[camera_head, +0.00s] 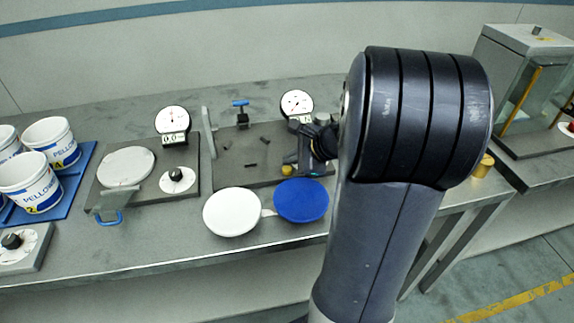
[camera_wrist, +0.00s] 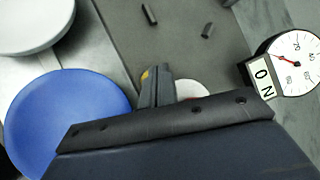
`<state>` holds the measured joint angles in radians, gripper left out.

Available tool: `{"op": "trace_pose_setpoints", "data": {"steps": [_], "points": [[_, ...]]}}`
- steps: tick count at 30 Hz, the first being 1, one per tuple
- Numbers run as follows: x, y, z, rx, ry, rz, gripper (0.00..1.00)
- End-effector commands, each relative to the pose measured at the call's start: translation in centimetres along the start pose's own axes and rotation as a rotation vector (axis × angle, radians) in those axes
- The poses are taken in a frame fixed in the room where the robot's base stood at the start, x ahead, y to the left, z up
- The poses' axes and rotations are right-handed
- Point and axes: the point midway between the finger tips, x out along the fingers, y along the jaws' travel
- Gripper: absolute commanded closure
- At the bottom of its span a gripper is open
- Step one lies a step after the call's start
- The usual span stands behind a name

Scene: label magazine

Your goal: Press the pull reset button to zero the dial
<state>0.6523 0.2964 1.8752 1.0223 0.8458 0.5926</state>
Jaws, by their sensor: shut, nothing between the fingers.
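The dial (camera_head: 297,104) is a round white face with a red needle, at the back of the right-hand grey plate. In the wrist view the dial (camera_wrist: 296,64) shows the red needle and a small display plate with dark characters. A small yellow knob (camera_head: 286,170), perhaps the pull reset button, sits at the plate's front edge. A sliver of yellow (camera_wrist: 146,75) shows beside my fingers in the wrist view. My gripper (camera_head: 306,168) is shut and empty, pointing down close to the yellow knob; contact cannot be told. A white disc (camera_wrist: 192,88) is partly hidden behind the fingers.
A white round pad (camera_head: 231,212) and a blue round pad (camera_head: 301,200) lie in front of the plate. A blue-handled clamp (camera_head: 241,113) stands at its back left. Several small dark pieces lie on the plate. A second dial (camera_head: 173,120) and white buckets (camera_head: 51,142) are further left.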

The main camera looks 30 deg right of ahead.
Motion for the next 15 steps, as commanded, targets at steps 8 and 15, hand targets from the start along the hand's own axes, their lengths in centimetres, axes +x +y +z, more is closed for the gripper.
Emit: {"op": "trace_pose_setpoints", "data": {"steps": [8, 15], "points": [[0.0, 0.0, 0.0, 0.000, 0.000, 0.000, 1.00], [-1.1, -0.8, 0.8, -0.001, 0.000, -0.001, 1.00]]}}
